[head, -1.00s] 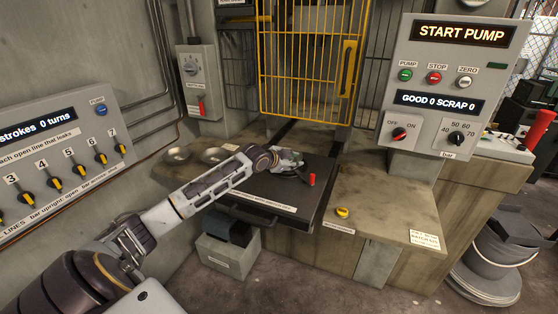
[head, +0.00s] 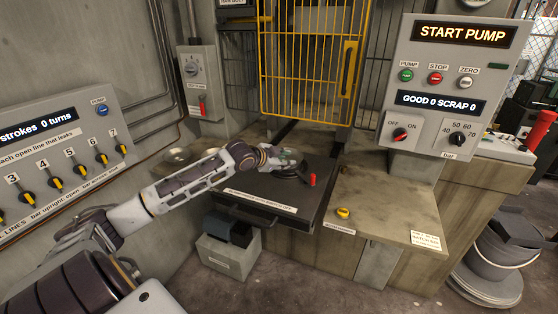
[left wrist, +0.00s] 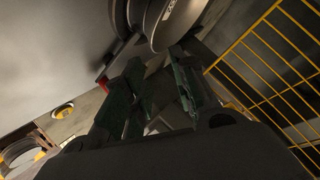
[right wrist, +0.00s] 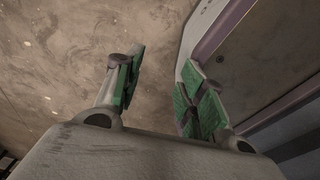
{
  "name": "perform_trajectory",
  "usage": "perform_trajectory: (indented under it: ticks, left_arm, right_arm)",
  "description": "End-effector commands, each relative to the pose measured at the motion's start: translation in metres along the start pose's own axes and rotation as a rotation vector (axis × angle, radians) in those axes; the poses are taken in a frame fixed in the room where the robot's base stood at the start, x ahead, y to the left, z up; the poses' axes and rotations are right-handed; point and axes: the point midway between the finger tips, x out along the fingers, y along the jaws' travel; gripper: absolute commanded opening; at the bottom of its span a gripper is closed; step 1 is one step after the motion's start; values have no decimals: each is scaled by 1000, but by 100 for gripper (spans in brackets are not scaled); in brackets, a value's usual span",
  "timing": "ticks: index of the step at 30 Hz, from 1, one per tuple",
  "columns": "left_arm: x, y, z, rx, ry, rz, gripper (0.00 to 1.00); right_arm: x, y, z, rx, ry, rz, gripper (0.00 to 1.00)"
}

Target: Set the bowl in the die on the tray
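A grey round bowl (left wrist: 180,18) shows at the top of the left wrist view, just beyond my left gripper's fingertips. In the head view, a dark round die (head: 288,171) sits on the black tray (head: 255,188), with the pale bowl (head: 291,155) at it. I cannot tell whether the bowl is fully seated. My left gripper (head: 277,157) is over the tray beside the bowl. Its fingers (left wrist: 160,82) stand apart in the wrist view, with nothing seen between them. My right gripper (right wrist: 158,82) is open and empty above the floor, outside the head view.
More bowls (head: 178,155) stand on the bench left of the tray, partly behind my left arm. A red handle (head: 312,180) stands on the tray's right side. A yellow guard gate (head: 305,70) is raised behind. A yellow button (head: 343,212) is on the right bench.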

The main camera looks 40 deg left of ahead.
Motion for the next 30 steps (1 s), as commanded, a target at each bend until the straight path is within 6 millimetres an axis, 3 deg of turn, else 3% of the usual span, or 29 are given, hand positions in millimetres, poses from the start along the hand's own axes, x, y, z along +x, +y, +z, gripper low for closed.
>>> perform_trajectory:
  ticks: [12, 30]
  left_arm:
    - [-20, 0, 1, 0, -1, 0, 27]
    - [-35, 0, -1, 2, 1, 1, 27]
  right_arm:
    - [1, 3, -15, 1, 16, 4, 40]
    - [1, 1, -3, 0, 4, 1, 40]
